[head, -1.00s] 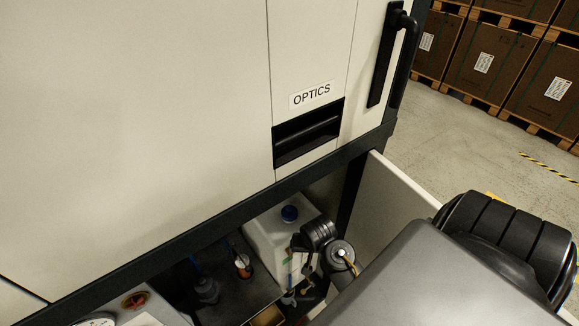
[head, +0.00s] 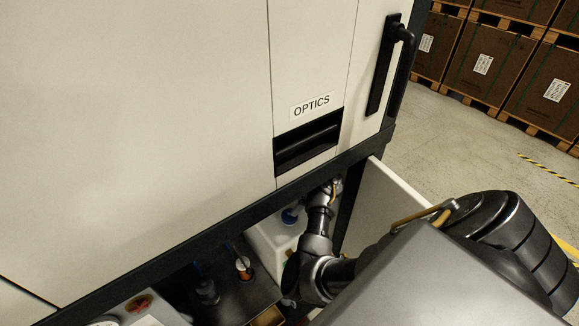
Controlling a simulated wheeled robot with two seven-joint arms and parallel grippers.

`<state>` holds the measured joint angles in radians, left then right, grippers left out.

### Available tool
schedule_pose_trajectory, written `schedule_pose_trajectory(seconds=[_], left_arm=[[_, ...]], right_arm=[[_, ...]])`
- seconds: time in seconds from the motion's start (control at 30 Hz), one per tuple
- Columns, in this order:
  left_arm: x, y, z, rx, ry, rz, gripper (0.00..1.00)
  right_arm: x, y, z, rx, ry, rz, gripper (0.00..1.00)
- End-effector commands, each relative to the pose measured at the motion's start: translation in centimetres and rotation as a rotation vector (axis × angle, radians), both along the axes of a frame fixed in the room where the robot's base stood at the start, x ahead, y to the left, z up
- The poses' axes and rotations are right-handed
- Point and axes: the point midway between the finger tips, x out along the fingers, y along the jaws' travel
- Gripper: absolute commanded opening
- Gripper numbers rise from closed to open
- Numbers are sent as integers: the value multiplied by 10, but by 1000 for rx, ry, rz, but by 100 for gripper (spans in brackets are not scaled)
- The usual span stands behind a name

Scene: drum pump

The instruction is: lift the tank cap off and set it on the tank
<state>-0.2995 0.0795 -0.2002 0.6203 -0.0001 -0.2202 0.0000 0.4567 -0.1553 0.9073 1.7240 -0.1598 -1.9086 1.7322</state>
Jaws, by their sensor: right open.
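The white tank (head: 266,238) stands in the low compartment under the cabinet, partly covered by my right arm. My right gripper (head: 335,187) is open, small in the picture, up and right of the cap and close under the cabinet's lower edge. It looks apart from the cap, and its fingertips are hard to make out. My left gripper is not in view.
The cabinet's dark lower edge (head: 222,226) runs just above the tank. An open white door panel (head: 393,202) stands at the right. An orange-and-white fitting (head: 244,268) and a dark pump part (head: 206,290) sit left of the tank.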

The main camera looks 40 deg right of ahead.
Motion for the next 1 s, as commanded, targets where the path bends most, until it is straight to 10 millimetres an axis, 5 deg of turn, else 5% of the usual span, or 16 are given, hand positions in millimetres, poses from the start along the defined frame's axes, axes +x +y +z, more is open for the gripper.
schedule_pose_trajectory(seconds=[0.43, 0.73, 1.0], left_arm=[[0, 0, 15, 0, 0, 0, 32], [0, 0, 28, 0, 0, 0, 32], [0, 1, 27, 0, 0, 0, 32]], right_arm=[[8, 10, -27, -1, 3, 6, 78], [18, 21, -65, -3, 1, 6, 78], [19, 22, -69, -4, -1, 5, 78]])
